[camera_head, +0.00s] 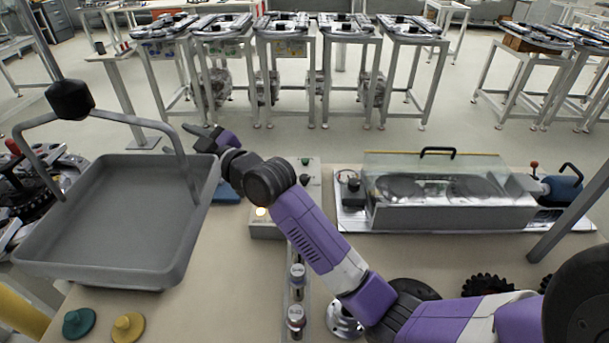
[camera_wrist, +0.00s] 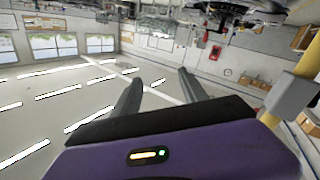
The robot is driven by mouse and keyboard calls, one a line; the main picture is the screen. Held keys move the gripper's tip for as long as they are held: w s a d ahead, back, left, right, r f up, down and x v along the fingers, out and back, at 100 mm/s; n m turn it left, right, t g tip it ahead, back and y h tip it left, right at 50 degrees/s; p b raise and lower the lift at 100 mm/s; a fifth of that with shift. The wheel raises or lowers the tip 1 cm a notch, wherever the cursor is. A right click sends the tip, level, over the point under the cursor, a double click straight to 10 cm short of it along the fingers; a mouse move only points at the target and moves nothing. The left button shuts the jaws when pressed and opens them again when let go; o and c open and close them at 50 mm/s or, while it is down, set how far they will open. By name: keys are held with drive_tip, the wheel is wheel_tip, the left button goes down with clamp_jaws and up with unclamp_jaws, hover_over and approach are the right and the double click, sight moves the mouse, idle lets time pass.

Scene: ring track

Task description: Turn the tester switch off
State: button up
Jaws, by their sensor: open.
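My gripper (camera_head: 205,136) is raised over the left part of the bench, near the right upright of the grey tray's handle, with my purple arm reaching to it. In the wrist view my gripper (camera_wrist: 157,80) has its two fingers apart with nothing between them. A machine with a clear cover (camera_head: 450,192), which may be the tester, stands on the right of the bench. A black knob (camera_head: 352,187) sits at its left end. A small grey box with a lit button (camera_head: 261,213) is left of my forearm. I cannot tell which control is the tester switch.
A grey tray (camera_head: 115,277) with a tall handle fills the left side. A green disc (camera_head: 79,322) and a yellow disc (camera_head: 128,327) lie at the front left. Metal cylinders (camera_head: 296,275) stand beside my arm. Several tables stand behind.

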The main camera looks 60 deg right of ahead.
drive_tip(key=w+d+f+n+g, duration=0.25)
drive_tip(key=d+n+g, duration=0.3)
drive_tip(key=d, duration=0.45)
drive_tip(key=n+g+b, duration=0.2)
drive_tip(key=n+g, duration=1)
hover_over(305, 176)
wheel_tip(305, 176, down, 8)
drive_tip(key=shift+w+r, duration=0.15)
drive_tip(key=shift+r, duration=0.05)
drive_tip(key=shift+s+g, duration=0.2)
drive_tip(key=shift+g, duration=0.05)
drive_tip(key=shift+f+p, duration=0.65)
drive_tip(key=shift+f, duration=3.3)
clamp_jaws()
